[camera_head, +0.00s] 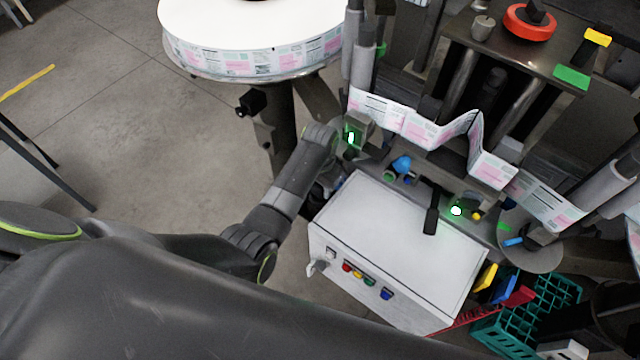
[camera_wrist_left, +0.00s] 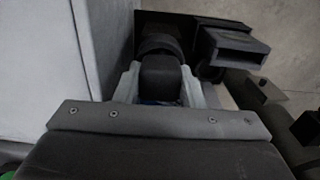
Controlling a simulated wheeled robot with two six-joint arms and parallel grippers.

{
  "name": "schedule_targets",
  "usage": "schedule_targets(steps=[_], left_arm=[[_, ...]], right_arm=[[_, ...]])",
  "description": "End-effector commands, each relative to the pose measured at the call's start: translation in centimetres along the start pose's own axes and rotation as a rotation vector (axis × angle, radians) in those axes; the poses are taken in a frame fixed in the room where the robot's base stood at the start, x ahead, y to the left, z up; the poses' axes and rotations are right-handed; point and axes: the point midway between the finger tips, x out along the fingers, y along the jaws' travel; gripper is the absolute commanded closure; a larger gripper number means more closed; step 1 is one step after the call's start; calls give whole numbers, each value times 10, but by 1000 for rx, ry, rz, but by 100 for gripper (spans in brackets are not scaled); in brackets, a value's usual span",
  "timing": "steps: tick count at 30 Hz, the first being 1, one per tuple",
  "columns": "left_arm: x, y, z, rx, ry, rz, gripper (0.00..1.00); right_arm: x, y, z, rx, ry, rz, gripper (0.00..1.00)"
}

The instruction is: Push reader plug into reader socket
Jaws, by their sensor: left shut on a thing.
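My left arm reaches across the head view to the left side of the white cabinet, and its gripper (camera_head: 327,180) is small and mostly hidden there. In the left wrist view, the pale fingers of my left gripper (camera_wrist_left: 160,88) are shut on a dark block, which appears to be the reader plug (camera_wrist_left: 160,72). A round dark part (camera_wrist_left: 158,42) lies just beyond the plug; I cannot tell whether they touch. A dark box with a rectangular opening (camera_wrist_left: 236,46) is to the right, apart from the plug. I cannot tell which part is the reader socket. My right gripper is not in view.
The white cabinet (camera_head: 385,245) with coloured buttons stands close beside the gripper. A grey box with a green light (camera_head: 357,130) is by my wrist. A label strip (camera_head: 430,128) runs behind, from a large reel (camera_head: 250,60). A teal crate (camera_head: 550,290) is at lower right.

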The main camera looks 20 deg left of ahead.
Motion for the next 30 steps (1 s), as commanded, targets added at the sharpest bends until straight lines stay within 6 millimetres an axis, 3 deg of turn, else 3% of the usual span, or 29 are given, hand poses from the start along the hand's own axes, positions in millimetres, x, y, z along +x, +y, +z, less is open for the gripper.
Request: schedule_targets(steps=[11,12,17,26,30], left_arm=[[2,0,1,0,-3,1,88],[2,0,1,0,-3,1,59],[2,0,1,0,-2,1,39],[-1,0,-1,0,-1,1,39],[-16,-1,-10,2,2,-1,39]], right_arm=[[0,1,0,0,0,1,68],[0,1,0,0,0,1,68],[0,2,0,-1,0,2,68],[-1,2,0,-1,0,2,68],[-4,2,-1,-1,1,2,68]])
